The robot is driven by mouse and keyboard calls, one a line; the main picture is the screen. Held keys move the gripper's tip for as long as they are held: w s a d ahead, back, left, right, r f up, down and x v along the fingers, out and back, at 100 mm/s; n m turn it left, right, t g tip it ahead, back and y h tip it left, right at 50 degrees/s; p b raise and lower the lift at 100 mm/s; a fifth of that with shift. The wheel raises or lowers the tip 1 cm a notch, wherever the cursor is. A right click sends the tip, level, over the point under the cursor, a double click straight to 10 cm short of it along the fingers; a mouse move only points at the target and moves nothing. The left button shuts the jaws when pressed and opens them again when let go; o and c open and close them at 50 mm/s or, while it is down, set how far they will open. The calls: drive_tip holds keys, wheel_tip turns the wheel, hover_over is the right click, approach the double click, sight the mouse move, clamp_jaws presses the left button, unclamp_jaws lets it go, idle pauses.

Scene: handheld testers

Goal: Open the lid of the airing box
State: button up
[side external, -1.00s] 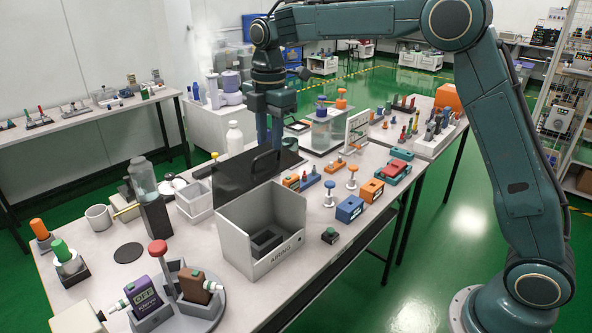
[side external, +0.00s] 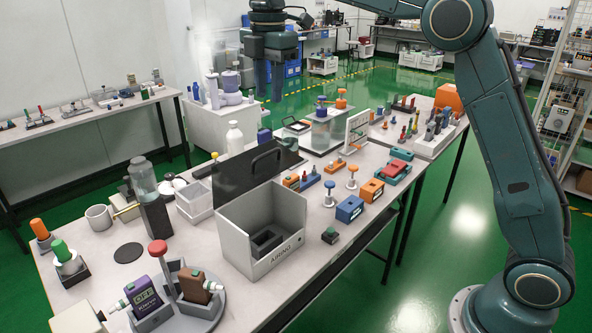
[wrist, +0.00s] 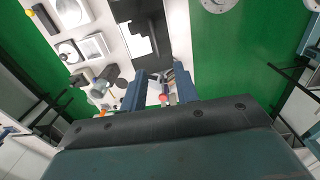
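The airing box (side external: 233,242) is a light grey open box near the middle of the table, with its lettering on the front. Its top is uncovered, and a dark block (side external: 266,242) shows inside.
Orange and blue blocks (side external: 350,208) stand right of the box. A rotary holder with bottles (side external: 205,310) is in front. The air around my gripper is clear.

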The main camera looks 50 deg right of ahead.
drive_tip(key=shift+w, duration=0.1)
idle(0.3)
drive_tip(key=shift+w+r+g, duration=0.2)
drive_tip(key=shift+w, duration=0.3)
drive_tip(key=shift+w+r+g, duration=0.15)
drive_tip(key=shift+w+g, duration=0.05)
drive_tip(key=shift+w, duration=0.25)
drive_tip(key=shift+f, duration=0.15)
approach(260, 177)
drive_tip(key=shift+w+d+f, duration=0.2)
drive_tip(key=shift+d+f, duration=0.45)
drive_tip(key=shift+w+d+f, duration=0.2)
drive_tip(key=shift+d+f, duration=0.4)
drive_tip(key=shift+w+d+f, duration=0.25)
drive_tip(key=shift+d+f, duration=0.4)
clamp_jaws()
